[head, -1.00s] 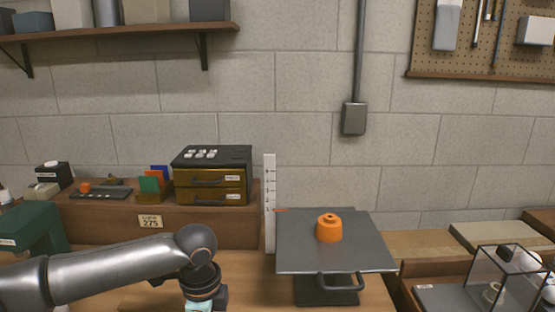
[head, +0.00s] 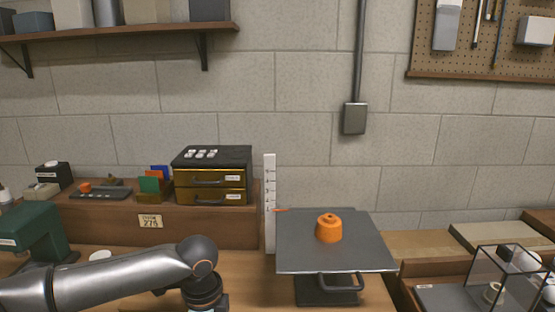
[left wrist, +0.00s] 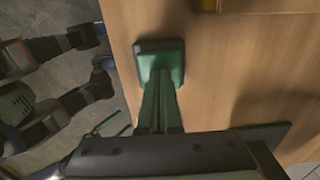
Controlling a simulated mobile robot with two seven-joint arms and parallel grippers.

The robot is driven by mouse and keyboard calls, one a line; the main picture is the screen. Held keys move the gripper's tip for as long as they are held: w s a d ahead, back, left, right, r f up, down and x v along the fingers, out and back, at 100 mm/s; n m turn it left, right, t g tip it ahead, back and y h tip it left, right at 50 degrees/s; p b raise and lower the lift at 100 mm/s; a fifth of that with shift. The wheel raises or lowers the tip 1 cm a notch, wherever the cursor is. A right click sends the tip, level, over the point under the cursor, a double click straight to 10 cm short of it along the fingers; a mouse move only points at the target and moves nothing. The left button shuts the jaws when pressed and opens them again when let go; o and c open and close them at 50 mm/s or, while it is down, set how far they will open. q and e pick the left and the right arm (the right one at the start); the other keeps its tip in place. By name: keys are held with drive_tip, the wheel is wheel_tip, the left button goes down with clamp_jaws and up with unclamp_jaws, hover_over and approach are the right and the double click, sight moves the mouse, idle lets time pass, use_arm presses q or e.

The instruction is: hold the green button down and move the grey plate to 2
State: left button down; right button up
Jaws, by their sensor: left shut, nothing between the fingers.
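The grey plate (head: 300,245) lies level on a dark stand, with a handle (head: 340,281) at its front and an orange knob-like weight (head: 328,228) on it. A white upright scale (head: 269,180) stands at its left; a red pointer sits near the lowest mark I can make out. My right gripper is not in view.
A green machine (head: 38,232) stands at the left, with a white round thing (head: 100,255) beside it. A drawer box (head: 211,178) sits on the raised wooden shelf behind. A clear case (head: 505,270) is at right. The table's edge shows in the left wrist view.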

sight(344, 287)
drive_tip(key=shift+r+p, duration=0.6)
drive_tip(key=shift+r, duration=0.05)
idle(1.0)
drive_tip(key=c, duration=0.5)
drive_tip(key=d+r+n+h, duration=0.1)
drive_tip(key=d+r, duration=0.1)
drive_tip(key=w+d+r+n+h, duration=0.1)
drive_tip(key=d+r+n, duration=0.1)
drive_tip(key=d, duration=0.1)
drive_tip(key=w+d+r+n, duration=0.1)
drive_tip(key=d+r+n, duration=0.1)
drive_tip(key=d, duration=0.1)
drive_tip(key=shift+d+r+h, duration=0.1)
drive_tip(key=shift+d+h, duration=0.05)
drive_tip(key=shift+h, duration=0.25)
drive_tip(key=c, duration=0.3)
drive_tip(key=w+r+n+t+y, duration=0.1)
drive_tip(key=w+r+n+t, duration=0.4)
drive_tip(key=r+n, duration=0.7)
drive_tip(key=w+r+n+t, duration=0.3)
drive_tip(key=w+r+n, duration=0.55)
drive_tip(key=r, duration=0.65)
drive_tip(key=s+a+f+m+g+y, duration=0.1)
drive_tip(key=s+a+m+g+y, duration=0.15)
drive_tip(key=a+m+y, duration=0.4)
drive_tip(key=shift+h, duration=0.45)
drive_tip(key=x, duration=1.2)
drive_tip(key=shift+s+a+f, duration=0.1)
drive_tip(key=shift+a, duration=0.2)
